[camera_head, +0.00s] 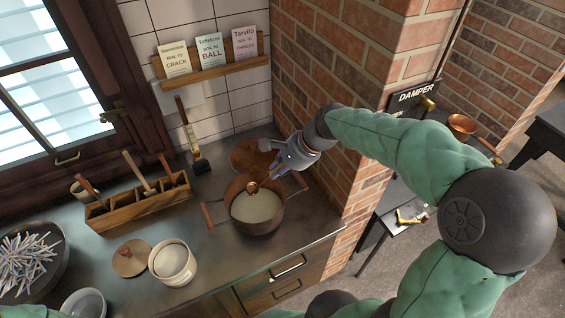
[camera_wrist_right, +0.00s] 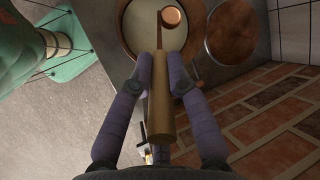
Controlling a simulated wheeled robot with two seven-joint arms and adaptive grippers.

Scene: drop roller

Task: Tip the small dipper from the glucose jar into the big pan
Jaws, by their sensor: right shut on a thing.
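The big pan (camera_head: 239,214) is copper with side handles and stands on the counter by the brick pillar, with pale contents inside; its rim also shows in the wrist view (camera_wrist_right: 126,42). My right gripper (camera_head: 273,171) is shut on the wooden handle of the small dipper (camera_wrist_right: 160,105). The dipper's copper cup (camera_head: 252,187) is over the pan's opening, near its back edge. I cannot tell if the cup holds anything or how far it is tilted. The white glucose jar (camera_head: 190,272) stands open at the front, with pale contents. My left gripper is out of view.
A wooden lid (camera_head: 131,259) lies left of the jar. A wooden caddy of tools (camera_head: 138,208) stands behind it. A round wooden board (camera_head: 250,152) lies behind the pan. The brick pillar (camera_head: 345,150) rises close to the pan's right. A bowl of white sticks (camera_head: 28,262) is far left.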

